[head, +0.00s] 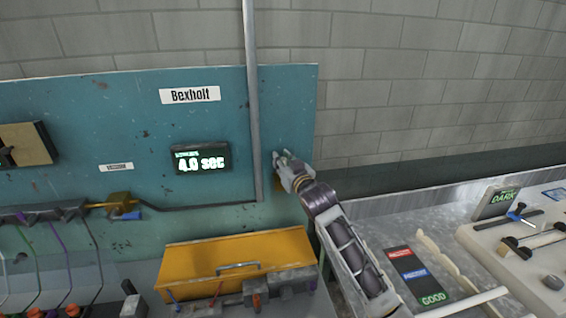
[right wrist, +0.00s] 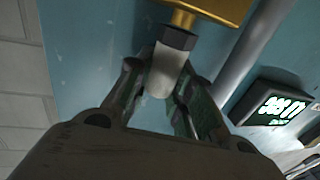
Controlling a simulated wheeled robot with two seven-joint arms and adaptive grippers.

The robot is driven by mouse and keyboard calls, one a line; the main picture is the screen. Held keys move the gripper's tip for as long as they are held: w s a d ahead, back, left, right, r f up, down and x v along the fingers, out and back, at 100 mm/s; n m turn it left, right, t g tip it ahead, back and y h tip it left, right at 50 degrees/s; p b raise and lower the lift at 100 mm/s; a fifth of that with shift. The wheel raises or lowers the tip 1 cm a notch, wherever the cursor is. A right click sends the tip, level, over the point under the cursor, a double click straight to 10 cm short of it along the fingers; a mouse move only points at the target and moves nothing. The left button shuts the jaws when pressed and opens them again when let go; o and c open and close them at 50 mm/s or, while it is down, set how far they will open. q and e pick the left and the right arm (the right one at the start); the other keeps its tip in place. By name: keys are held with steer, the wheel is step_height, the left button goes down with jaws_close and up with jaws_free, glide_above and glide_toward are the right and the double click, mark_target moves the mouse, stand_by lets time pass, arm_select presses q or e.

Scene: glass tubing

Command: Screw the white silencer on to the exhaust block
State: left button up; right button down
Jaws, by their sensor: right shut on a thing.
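In the right wrist view the white silencer (right wrist: 164,72) has a pale rounded body and a dark hex collar (right wrist: 178,39). My right gripper (right wrist: 159,78) is shut on its body, one finger on each side. In the head view my right gripper (head: 281,160) is at the right part of the teal panel and hides the silencer. A yellowish bit of the block (head: 279,185) shows beside it. My left gripper is out of view.
A grey vertical pipe (head: 252,100) runs just left of my right gripper. A display (head: 201,159) reads 4.0 SEC on the teal panel (head: 110,100). Below stands a yellow box (head: 200,262). A bench (head: 400,225) with several parts lies to the right.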

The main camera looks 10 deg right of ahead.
steer(key=shift+r+m+h+b, duration=0.1)
steer(key=shift+m+h+b, duration=0.55)
steer(key=shift+h, duration=0.45)
steer(key=c, duration=1.3)
jaws_free()
steer(key=shift+w+a, duration=0.1)
steer(key=shift+o, duration=0.2)
steer(key=shift+n+y+p, duration=0.45)
steer(key=shift+y+p, duration=0.35)
steer(key=shift+p, duration=0.2)
steer(key=shift+n+y, duration=0.3)
steer(key=shift+y, duration=0.2)
steer(key=shift+n+y, duration=0.4)
steer(key=shift+s+d+r+n+g+y, duration=0.15)
steer(key=shift+n+g+y, duration=0.3)
steer(key=shift+y, duration=0.35)
steer(key=shift+s+d+f+n+g+y, duration=0.1)
steer(key=shift+n+g+y, duration=0.15)
steer(key=shift+n+y, duration=0.45)
steer(key=shift+y, duration=0.3)
